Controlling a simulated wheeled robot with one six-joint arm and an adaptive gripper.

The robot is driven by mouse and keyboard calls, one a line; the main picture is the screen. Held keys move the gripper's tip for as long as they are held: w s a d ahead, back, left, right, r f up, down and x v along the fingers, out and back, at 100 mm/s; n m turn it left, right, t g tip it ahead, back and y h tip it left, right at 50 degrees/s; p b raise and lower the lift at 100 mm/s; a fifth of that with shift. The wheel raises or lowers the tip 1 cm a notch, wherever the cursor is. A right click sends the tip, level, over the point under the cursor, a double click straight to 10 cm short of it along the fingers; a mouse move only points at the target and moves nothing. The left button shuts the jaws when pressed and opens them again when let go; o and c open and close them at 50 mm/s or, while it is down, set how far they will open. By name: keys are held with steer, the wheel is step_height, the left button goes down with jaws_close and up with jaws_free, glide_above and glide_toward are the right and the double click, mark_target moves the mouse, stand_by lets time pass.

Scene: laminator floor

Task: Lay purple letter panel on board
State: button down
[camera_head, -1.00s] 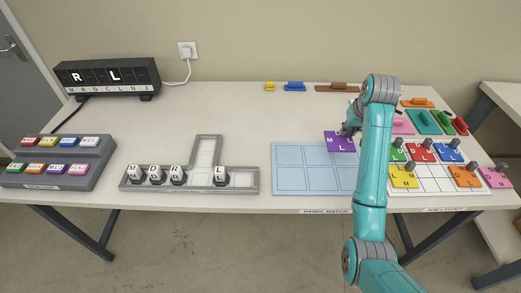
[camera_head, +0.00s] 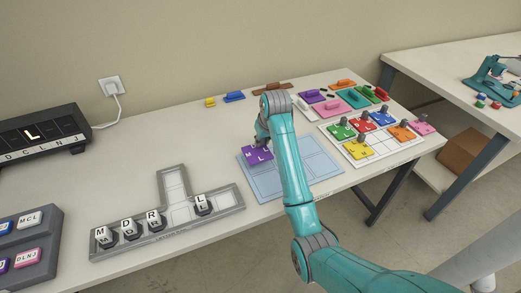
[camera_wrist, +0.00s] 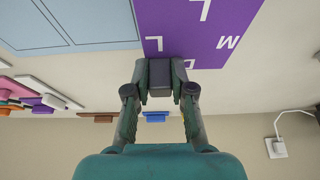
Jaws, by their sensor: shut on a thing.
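The purple letter panel (camera_head: 257,154), with white letters on it, is in my gripper (camera_head: 262,141) in the head view. It appears over the far left corner of the light blue board (camera_head: 267,186). I cannot tell whether it touches the board. In the wrist view my gripper (camera_wrist: 160,82) is shut on the panel's dark knob, and the purple panel (camera_wrist: 205,25) fills the upper right. The board (camera_wrist: 90,18) shows beside it at upper left. My arm hides part of the board in the head view.
A white layout board (camera_head: 381,147) with several coloured letter panels stands to the right. Loose coloured panels, including a teal one (camera_head: 354,98), lie behind it. A grey tray (camera_head: 175,184) with letter blocks is at left. A second table (camera_head: 430,62) stands at far right.

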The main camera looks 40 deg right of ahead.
mark_target(264, 147)
steer(key=shift+d+f, duration=0.1)
steer(key=shift+f, duration=1.85)
steer(key=shift+f, duration=0.15)
steer(key=c, duration=1)
jaws_free()
